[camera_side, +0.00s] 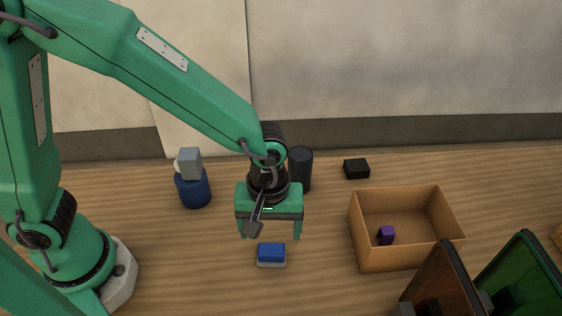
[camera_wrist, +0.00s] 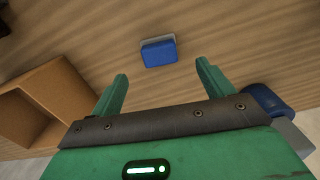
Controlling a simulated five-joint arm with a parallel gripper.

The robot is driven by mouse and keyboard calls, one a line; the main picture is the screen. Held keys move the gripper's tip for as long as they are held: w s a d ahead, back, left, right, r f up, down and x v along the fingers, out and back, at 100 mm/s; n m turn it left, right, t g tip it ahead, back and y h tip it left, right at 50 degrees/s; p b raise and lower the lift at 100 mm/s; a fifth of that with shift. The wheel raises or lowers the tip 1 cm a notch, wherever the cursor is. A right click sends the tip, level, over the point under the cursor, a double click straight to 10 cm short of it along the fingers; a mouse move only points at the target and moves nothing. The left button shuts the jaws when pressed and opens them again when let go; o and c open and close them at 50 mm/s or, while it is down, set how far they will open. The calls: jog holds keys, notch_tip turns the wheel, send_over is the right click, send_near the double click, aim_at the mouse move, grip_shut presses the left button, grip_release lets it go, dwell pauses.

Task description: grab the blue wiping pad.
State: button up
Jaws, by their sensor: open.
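The blue wiping pad (camera_side: 271,250) lies on the wooden table in the side view, with a blue top and a pale grey lower layer. It also shows in the wrist view (camera_wrist: 159,51), ahead of the fingertips and roughly between their lines. My gripper (camera_side: 270,236) is open and empty, pointing down, above and just behind the pad in the side view. Its two green fingers (camera_wrist: 160,68) are spread wider than the pad. Nothing covers the pad.
A cardboard box (camera_side: 365,256) holding a small purple block (camera_side: 386,235) stands right of the pad. A blue bottle-like container (camera_side: 193,188) stands left, and a dark cylinder (camera_side: 301,170) and black block (camera_side: 356,168) stand behind. Green and brown panels (camera_side: 520,277) are at front right.

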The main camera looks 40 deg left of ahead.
aim_at(272, 249)
jog(key=shift+f, duration=1.35)
jog(key=shift+f, duration=0.1)
jog(key=shift+f, duration=2.45)
jog(key=c, duration=1.1)
jog(key=shift+o, duration=0.2)
jog(key=shift+r, duration=0.15)
